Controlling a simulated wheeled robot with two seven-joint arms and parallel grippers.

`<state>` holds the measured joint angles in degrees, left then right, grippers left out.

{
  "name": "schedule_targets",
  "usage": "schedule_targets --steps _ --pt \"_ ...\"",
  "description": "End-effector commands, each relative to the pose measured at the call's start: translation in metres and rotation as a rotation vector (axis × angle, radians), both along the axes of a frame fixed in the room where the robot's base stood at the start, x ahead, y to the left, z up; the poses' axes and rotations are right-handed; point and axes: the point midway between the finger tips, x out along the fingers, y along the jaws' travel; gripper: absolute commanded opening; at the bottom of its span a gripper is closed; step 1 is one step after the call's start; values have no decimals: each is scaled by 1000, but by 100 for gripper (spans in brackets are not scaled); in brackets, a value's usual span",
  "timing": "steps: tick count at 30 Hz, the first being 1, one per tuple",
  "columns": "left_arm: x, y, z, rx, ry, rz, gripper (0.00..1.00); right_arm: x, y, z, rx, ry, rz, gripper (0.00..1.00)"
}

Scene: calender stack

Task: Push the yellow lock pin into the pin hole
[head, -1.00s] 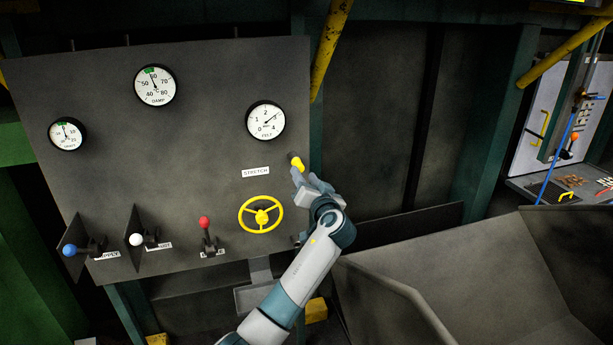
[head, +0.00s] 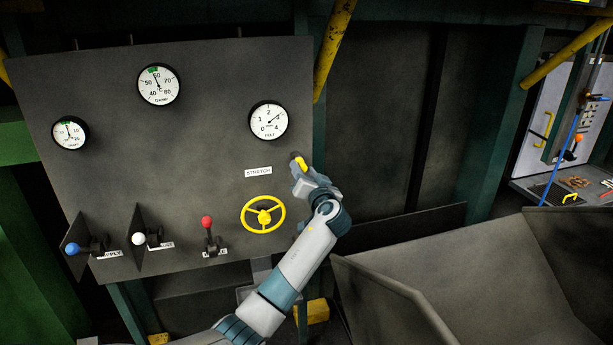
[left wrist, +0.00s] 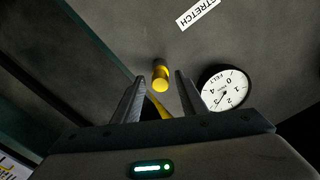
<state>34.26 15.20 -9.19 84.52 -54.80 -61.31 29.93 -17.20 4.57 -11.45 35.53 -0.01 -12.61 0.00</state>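The yellow lock pin (head: 302,163) is at the right edge of the grey panel, right of the STRETCH label. In the left wrist view, the yellow pin (left wrist: 160,77) points toward the camera, its round end facing me. My left gripper (head: 301,174) is at the pin in the head view. In the left wrist view, the left gripper (left wrist: 160,86) has its two dark fingers apart, one on each side of the pin, with gaps visible. The pin hole cannot be made out; the pin's far end meets a dark area at the panel. My right gripper is not in view.
A yellow handwheel (head: 263,214) sits below the STRETCH label (head: 258,171). The FELT gauge (head: 269,120) is up and left of the pin. Levers with red (head: 207,221), white (head: 138,239) and blue (head: 72,248) knobs line the panel's lower edge. A yellow bar (head: 334,48) slants above.

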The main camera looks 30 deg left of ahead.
Motion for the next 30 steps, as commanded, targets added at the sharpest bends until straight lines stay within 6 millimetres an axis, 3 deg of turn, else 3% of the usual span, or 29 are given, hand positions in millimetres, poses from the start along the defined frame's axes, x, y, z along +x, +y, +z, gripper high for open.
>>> schedule_targets --steps 3,9,23,28,29,30 --pt "8 8 -4 -1 -2 -1 38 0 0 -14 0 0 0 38" --pt "16 19 -2 0 -1 -1 38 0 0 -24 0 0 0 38" --pt "20 23 1 0 -1 -1 38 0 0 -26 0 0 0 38" --pt "20 23 1 0 0 -1 2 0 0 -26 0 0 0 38" --pt "20 23 1 0 0 -1 0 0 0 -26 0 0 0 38" --pt "20 23 0 0 0 -1 28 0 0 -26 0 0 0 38"
